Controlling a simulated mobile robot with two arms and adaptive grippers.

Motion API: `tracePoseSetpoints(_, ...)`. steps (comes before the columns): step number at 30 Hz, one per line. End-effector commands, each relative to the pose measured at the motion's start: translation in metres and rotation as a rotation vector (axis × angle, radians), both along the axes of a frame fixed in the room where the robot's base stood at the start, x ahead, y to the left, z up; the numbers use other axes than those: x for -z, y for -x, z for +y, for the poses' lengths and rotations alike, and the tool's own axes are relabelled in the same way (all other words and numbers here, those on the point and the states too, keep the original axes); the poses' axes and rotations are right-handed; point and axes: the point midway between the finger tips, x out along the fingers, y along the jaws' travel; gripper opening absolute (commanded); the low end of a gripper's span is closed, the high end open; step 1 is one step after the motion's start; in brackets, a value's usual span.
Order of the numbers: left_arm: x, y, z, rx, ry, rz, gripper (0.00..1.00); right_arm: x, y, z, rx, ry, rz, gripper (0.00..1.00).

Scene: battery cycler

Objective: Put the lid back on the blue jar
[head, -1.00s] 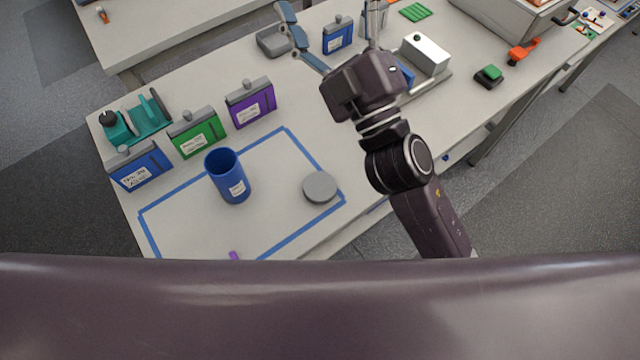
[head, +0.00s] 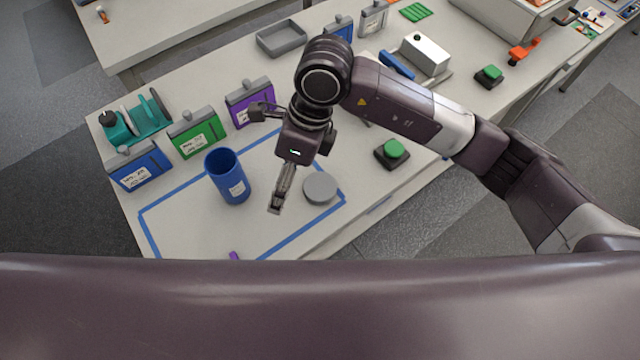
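The blue jar (head: 232,185) stands upright and uncovered inside a blue taped outline on the table, with its dark inside showing. A round grey lid (head: 320,188) lies flat near the right edge of the outline, apart from the jar. My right gripper (head: 276,205) points down between the jar and the lid, nearer the lid, with nothing visible in it. Its fingers are seen nearly edge-on, so I cannot tell their opening. I cannot tell its height above the table. My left gripper is not in view.
Blue (head: 140,170), green (head: 198,138) and purple (head: 238,108) labelled containers stand behind the jar. A green push button (head: 393,150) sits right of the lid. An empty grey tray (head: 282,39) lies at the back. The front of the taped area is mostly clear.

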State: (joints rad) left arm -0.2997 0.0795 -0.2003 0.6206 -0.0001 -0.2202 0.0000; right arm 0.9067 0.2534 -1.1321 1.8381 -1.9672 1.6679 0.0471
Motion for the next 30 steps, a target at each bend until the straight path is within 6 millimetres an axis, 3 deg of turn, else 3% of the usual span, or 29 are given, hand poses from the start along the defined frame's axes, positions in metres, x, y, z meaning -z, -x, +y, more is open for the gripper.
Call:
tracePoseSetpoints(3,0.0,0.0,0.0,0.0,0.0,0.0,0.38,0.005,-0.028,-0.041,0.011,0.175,-0.081,0.75)
tracePoseSetpoints(8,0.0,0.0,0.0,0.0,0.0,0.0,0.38,0.005,-0.043,-0.067,0.024,0.284,-0.126,0.75)
tracePoseSetpoints(19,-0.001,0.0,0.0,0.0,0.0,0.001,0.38,0.006,-0.044,-0.07,0.026,0.295,-0.128,0.75)
tracePoseSetpoints(30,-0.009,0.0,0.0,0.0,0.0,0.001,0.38,0.031,-0.044,-0.069,0.026,0.293,-0.129,0.75)
